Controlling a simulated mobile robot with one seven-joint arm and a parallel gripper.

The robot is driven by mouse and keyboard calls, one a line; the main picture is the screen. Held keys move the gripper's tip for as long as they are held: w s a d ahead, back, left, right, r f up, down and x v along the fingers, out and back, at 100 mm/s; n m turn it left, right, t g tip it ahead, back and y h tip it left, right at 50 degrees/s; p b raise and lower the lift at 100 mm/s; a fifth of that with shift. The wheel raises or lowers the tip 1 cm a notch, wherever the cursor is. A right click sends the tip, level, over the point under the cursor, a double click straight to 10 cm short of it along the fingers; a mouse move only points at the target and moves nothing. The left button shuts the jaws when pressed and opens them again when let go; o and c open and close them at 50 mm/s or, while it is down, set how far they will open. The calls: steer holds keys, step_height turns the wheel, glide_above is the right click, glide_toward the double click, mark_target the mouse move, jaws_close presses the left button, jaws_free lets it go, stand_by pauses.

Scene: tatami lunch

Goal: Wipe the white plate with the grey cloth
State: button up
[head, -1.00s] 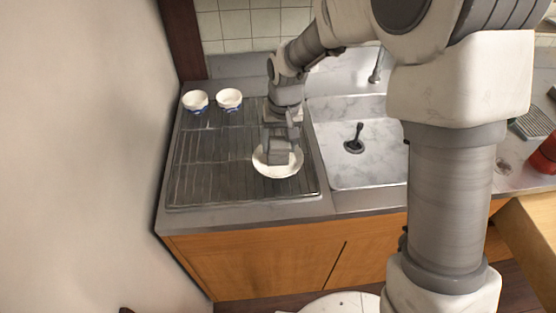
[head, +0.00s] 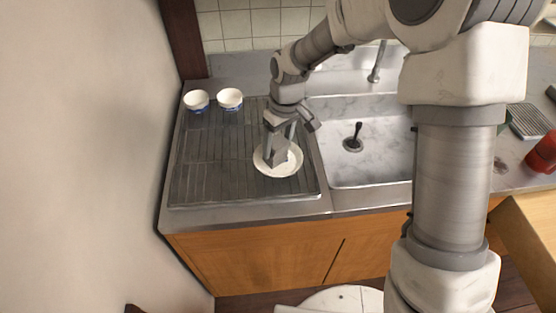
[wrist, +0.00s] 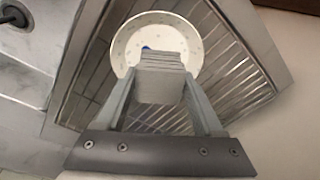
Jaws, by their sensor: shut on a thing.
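The white plate (head: 290,167) lies on the metal drainboard beside the sink. It also shows in the wrist view (wrist: 126,38), with small marks around its rim and a small blue patch near its middle. The grey cloth (wrist: 160,82) is a folded block held between the two fingers of my gripper (wrist: 163,100). In the head view my gripper (head: 279,150) is above the plate, with the cloth (head: 276,157) over the plate's middle. I cannot tell whether the cloth touches the plate, since it hides the part beneath it.
Two white and blue bowls, one on the left (head: 196,100) and one on the right (head: 229,98), stand at the back of the ribbed drainboard (head: 215,180). The sink (head: 365,165) with a dark drain fitting lies to the right. A wall is close on the left. The drainboard's left and front are clear.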

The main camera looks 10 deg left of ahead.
steer(key=shift+f+m+b, duration=0.1)
steer(key=shift+m+b, duration=0.35)
steer(key=shift+m, duration=0.45)
steer(key=m+b, duration=0.1)
steer(key=m, duration=0.3)
steer(key=shift+s+d+m+t, duration=0.1)
steer(key=shift+s+m+t, duration=0.05)
steer(key=shift+m+t, duration=0.2)
steer(key=m, duration=0.4)
steer(key=shift+s+h+b, duration=0.15)
steer(key=shift+h+b, duration=0.25)
steer(key=m, duration=0.3)
steer(key=shift+d+t, duration=0.15)
steer(key=shift+t, duration=0.1)
